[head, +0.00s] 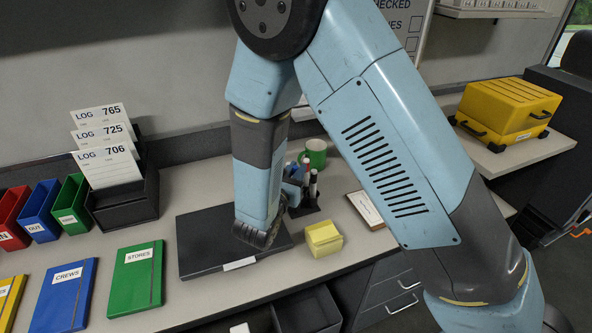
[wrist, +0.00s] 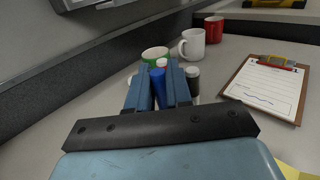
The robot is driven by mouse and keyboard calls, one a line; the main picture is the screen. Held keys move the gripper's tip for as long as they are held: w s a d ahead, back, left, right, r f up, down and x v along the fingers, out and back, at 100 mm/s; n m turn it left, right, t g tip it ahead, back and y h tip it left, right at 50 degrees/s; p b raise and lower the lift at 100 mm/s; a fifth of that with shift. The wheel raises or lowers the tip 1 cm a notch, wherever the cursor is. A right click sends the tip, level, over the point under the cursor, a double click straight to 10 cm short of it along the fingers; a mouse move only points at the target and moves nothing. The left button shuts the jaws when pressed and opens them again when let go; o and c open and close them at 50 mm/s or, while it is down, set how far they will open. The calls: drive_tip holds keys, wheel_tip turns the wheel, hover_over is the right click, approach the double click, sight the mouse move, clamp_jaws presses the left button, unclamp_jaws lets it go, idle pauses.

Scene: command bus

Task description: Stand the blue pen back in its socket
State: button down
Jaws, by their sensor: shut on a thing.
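In the wrist view my gripper (wrist: 160,72) is shut on the blue pen (wrist: 157,84), whose rounded blue end shows between the two blue fingers. In the head view my gripper (head: 293,188) is partly hidden behind my arm, at the left side of a dark pen holder (head: 306,211). A red-capped pen (head: 307,166) and a dark pen (head: 313,184) stand in the holder. The sockets and the blue pen's lower end are hidden.
A green mug (head: 316,153) stands just behind the holder. White (wrist: 192,44) and red (wrist: 214,28) mugs stand farther off. A clipboard (head: 364,209) lies to the right, yellow notes (head: 324,239) in front. A dark flat pad (head: 205,258) lies under my forearm.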

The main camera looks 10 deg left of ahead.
drive_tip(key=shift+f, duration=0.8)
idle(0.4)
drive_tip(key=c, duration=1)
unclamp_jaws()
drive_tip(key=shift+o, duration=0.2)
drive_tip(key=shift+s, duration=0.1)
drive_tip(key=v, duration=1.3)
drive_tip(key=shift+s+a, duration=0.15)
drive_tip(key=shift+s, duration=0.1)
